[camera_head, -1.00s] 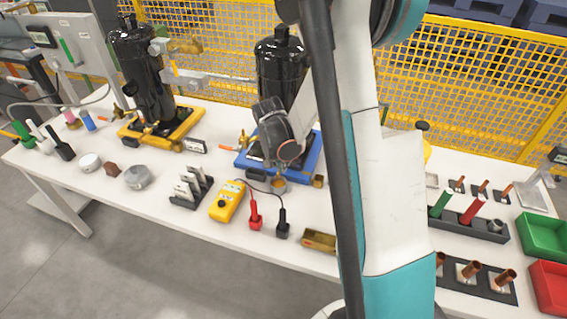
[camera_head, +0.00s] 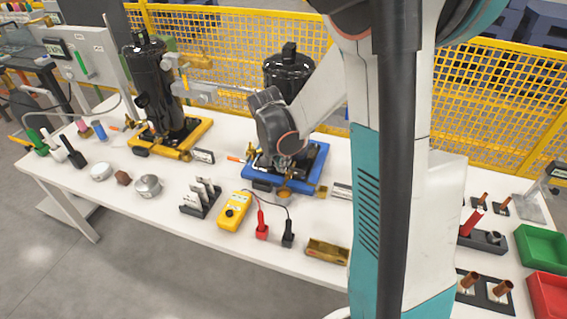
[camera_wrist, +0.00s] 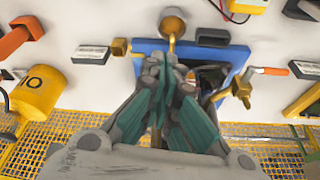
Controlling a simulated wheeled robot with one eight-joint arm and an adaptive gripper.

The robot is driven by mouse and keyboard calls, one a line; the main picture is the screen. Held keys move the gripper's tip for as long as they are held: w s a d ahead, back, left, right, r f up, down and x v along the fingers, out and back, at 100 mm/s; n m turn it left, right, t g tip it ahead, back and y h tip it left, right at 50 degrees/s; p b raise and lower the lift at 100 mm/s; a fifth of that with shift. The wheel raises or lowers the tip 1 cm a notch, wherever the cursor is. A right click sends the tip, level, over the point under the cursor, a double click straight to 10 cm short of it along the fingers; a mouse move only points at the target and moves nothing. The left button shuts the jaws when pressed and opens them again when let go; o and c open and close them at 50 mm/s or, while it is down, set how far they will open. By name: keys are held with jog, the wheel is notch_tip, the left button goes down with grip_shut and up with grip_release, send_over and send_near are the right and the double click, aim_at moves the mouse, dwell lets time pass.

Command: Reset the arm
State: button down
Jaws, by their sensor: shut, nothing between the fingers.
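My gripper (camera_wrist: 160,72) is shut and empty in the wrist view, with its fingertips together over the near edge of the blue pallet (camera_wrist: 150,47). A short brass tube and a round metal cap (camera_wrist: 173,20) lie just beyond the fingertips; I cannot tell whether they touch. In the head view my arm reaches down in front of the black compressor (camera_head: 288,70) on the blue pallet (camera_head: 315,180). There the fingertips are small and partly hidden by my wrist.
A second black compressor (camera_head: 152,85) stands on a yellow pallet (camera_head: 196,133) at left. A yellow meter (camera_head: 234,211), a brass tray (camera_head: 327,251) and green (camera_head: 541,246) and red bins (camera_head: 549,294) are on the white table. A yellow mesh fence (camera_head: 240,48) runs behind.

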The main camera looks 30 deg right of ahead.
dwell(0.4)
jog(key=s+a+r+n+t+y, duration=0.2)
jog(key=s+a+r+n+t, duration=0.3)
jog(key=s+a+r+n, duration=0.7)
jog(key=s+a+r, duration=0.3)
jog(key=s, duration=0.2)
jog(key=shift+s+a+r+t+y, duration=0.25)
jog(key=shift+a+r+t+y, duration=0.05)
jog(key=shift+a+r+y, duration=0.1)
jog(key=c, duration=2.2)
grip_release()
jog(key=shift+s, duration=0.2)
jog(key=shift+c, duration=0.2)
jog(key=o, duration=0.6)
jog(key=shift+a+n, duration=0.1)
jog(key=shift+n, duration=0.2)
